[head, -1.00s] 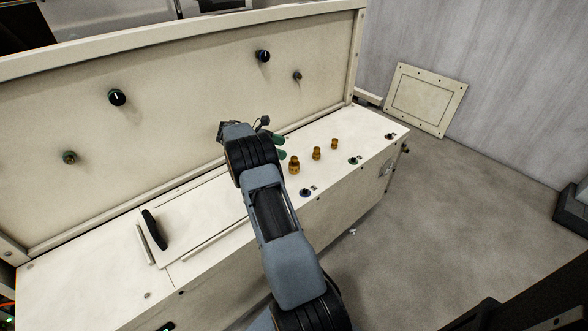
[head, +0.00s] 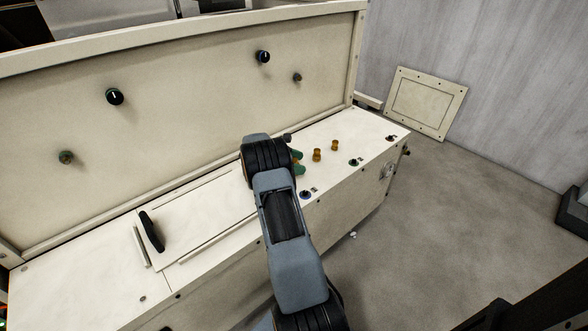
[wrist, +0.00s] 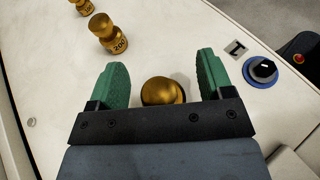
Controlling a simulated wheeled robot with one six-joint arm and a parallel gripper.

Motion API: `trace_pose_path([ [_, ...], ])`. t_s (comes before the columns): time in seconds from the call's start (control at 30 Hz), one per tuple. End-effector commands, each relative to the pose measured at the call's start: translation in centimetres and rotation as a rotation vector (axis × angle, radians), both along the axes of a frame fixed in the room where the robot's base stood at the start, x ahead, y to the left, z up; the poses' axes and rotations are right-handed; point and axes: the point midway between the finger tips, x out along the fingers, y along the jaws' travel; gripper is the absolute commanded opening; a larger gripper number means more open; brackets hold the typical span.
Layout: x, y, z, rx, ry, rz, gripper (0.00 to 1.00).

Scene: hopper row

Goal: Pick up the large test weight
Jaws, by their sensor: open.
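The large test weight, a brass knobbed piece (wrist: 162,91), shows between the two green fingers of my gripper (wrist: 162,70) in the wrist view. The fingers stand apart on either side of it, with a visible gap on each side. The gripper's dark crossbar hides its lower part. In the head view my gripper (head: 299,162) is low at the bench top and my arm hides the large weight. A middle brass weight marked 200 (wrist: 112,38) and a smaller one (wrist: 82,6) stand beyond it; both also show in the head view, middle (head: 317,155) and small (head: 336,145).
A black knob with a blue ring (wrist: 262,69) sits right of the fingers. Other knobs (head: 355,162) line the bench's front edge. A panel with a black handle (head: 151,232) lies left on the bench top. The upright back panel (head: 190,110) rises behind.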

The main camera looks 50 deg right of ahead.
Motion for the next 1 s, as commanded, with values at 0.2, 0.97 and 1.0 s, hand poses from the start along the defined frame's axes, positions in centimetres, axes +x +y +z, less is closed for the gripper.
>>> trace_pose_path([
  [0.2,-0.19,-0.22,-0.08,-0.001,-0.001,0.000,0.74],
  [0.97,-0.17,-0.19,-0.08,-0.001,-0.001,0.000,0.09],
  [1.0,-0.17,-0.19,-0.08,-0.001,-0.001,0.000,0.05],
])
